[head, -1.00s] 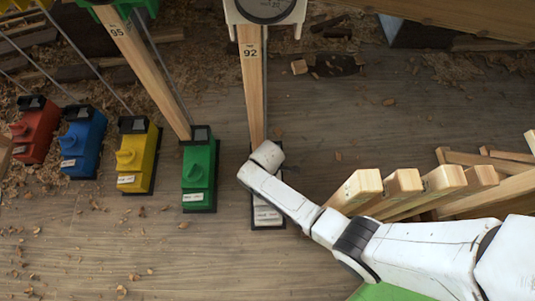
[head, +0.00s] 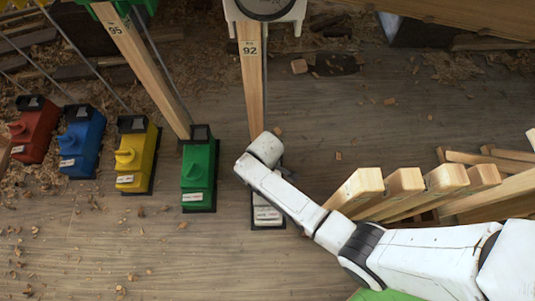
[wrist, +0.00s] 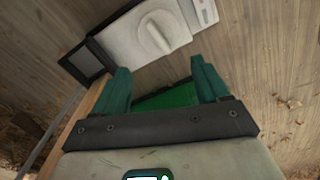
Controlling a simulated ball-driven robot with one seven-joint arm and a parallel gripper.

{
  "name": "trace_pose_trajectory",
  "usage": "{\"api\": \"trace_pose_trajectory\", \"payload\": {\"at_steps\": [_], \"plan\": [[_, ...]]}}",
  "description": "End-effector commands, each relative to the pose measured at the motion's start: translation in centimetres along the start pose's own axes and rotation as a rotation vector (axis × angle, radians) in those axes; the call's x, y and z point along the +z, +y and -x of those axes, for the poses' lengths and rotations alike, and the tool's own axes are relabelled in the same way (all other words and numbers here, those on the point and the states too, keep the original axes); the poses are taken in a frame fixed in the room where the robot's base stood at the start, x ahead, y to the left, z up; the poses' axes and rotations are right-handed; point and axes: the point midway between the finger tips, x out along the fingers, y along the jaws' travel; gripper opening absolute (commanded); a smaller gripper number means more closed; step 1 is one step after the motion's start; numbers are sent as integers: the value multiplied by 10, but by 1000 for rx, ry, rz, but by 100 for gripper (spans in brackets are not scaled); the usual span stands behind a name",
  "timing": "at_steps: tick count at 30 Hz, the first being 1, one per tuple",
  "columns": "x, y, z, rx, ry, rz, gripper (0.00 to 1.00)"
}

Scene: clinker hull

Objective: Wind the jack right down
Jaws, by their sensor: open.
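A row of jacks stands on the floor: red (head: 34,130), blue (head: 82,142), yellow (head: 137,155), green (head: 198,174) and white (head: 266,213). My arm partly covers the white jack, at the foot of the post marked 92 (head: 251,85). In the wrist view the white jack (wrist: 120,42) has a raised knob (wrist: 155,33), a black end and a label. My gripper (wrist: 160,73) is open and empty, its green fingers apart, with the knob above the fingertips in the picture. A green body, likely the green jack (wrist: 172,97), shows between the fingers. The head view hides the fingers.
Several wooden pieces (head: 405,185) stick up close to my arm on the right. Thin rods and a post marked 95 (head: 145,65) rise behind the jacks. Wood shavings litter the floor; the boards in front of the jacks (head: 200,255) are mostly clear.

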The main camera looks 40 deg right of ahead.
Motion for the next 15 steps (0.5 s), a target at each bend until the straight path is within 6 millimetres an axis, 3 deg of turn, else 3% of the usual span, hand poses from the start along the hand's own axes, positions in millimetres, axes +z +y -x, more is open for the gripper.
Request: {"api": "trace_pose_trajectory", "payload": {"at_steps": [1, 6, 15], "plan": [[-1, -1, -9, 0, 2, -107, 79], [-1, 0, -7, 0, 3, -499, 94], [3, 0, -1, 2, 1, -1033, 94]]}}
